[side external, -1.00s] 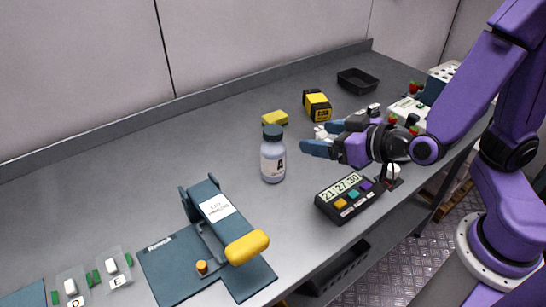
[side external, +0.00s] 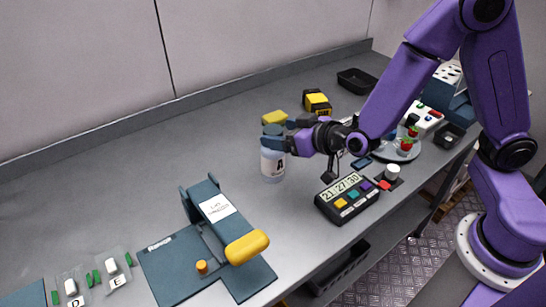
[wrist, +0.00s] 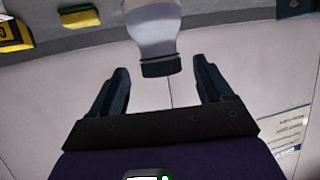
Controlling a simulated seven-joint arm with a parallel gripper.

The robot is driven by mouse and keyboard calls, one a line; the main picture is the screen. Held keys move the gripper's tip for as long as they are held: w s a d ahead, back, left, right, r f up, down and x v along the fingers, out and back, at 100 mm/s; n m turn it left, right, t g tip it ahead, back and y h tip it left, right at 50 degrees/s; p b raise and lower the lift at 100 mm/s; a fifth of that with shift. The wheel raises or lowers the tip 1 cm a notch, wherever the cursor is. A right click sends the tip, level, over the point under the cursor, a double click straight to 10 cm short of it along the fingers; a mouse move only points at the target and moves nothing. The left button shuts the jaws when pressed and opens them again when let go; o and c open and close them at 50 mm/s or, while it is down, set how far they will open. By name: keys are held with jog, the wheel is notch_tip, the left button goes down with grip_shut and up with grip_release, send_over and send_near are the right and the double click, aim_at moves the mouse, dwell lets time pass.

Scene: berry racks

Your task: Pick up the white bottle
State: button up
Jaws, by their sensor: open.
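The white bottle (side external: 272,166) stands upright on the grey bench in the side view. Its dark cap is mostly hidden behind my fingers there. My gripper (side external: 274,138) is open at the height of the bottle's cap and neck. In the wrist view the bottle (wrist: 153,28) appears upside down, its dark cap pointing toward my palm. The cap lies in the gap between the two fingertips of my gripper (wrist: 160,66), with visible space on both sides. I see no finger contact with the bottle in the wrist view.
A digital timer (side external: 346,197) stands to the right of the bottle, and a teal press with a yellow handle (side external: 247,247) to the lower left. A yellow sponge (side external: 274,118) and a yellow-black box (side external: 317,102) lie behind. The bench left of the bottle is clear.

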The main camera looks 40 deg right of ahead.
aim_at(267, 131)
jog(key=shift+x, duration=2.8)
jog(key=shift+s, duration=0.1)
grip_shut()
